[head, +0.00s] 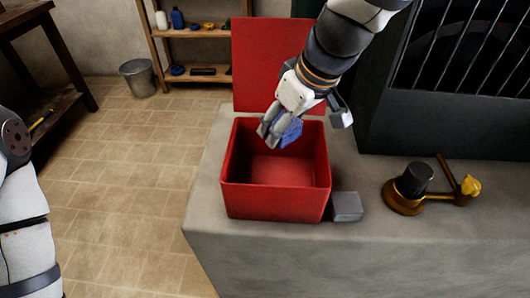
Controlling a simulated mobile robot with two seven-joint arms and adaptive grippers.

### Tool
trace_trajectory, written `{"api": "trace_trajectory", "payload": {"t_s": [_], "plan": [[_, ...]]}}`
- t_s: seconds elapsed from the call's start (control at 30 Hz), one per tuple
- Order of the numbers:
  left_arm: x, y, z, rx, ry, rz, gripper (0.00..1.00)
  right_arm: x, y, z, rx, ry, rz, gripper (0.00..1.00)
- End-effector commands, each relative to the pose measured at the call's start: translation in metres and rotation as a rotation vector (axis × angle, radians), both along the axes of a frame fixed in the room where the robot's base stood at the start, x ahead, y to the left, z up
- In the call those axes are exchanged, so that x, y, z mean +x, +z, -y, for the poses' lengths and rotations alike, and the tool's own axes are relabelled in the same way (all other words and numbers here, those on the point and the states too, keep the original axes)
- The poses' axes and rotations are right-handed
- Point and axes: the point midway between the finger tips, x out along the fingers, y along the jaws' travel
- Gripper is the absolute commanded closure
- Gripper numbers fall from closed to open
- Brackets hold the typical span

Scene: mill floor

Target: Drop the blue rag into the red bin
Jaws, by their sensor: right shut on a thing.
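The red bin (275,200) is an open box with its lid (258,62) standing up behind it. It sits on a grey ledge, and its inside looks empty. My right gripper (279,132) reaches in from the upper right and is over the back part of the bin's opening. It is shut on the blue rag (291,132), a small crumpled piece partly hidden by the fingers. My left arm shows at the left edge, but its gripper is outside the picture.
A grey block (346,207) lies right of the bin. A brass device with a black knob (413,181) and yellow handle end stands farther right. A dark barred cabinet (450,110) is behind. A metal bucket (138,77) and shelf (195,33) stand at the back left.

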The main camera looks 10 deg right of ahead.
Motion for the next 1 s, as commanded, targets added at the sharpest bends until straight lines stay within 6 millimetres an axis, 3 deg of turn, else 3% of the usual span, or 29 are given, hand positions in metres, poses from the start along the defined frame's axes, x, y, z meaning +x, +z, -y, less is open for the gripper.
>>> {"api": "trace_trajectory", "payload": {"t_s": [0.03, 0.1, 0.43, 0.47, 0.57, 0.87, 1.0], "plan": [[-0.009, -0.008, 0.000, 0.000, 0.000, -0.033, 0.69, -0.001, -0.019, 0.000, 0.000, 0.001, -0.024, 0.73], [-0.013, -0.011, 0.000, 0.000, 0.000, -0.046, 0.69, -0.001, -0.025, 0.000, 0.000, 0.001, -0.022, 0.73], [-0.013, -0.012, 0.000, 0.000, 0.001, -0.048, 0.69, -0.001, -0.024, 0.000, -0.002, 0.000, -0.009, 0.73], [-0.013, -0.012, 0.000, 0.000, 0.001, -0.047, 0.69, -0.001, -0.024, 0.000, -0.002, 0.000, -0.009, 0.45], [-0.013, -0.012, 0.000, 0.000, 0.001, -0.047, 0.69, -0.001, -0.024, 0.000, -0.002, 0.000, -0.009, 0.24], [-0.012, -0.011, 0.000, 0.000, 0.001, -0.046, 0.69, -0.001, -0.023, 0.000, -0.002, 0.000, -0.009, 0.24], [-0.003, -0.002, 0.000, 0.001, 0.001, -0.010, 0.69, 0.000, -0.005, 0.000, -0.002, 0.003, 0.002, 0.24]]}}
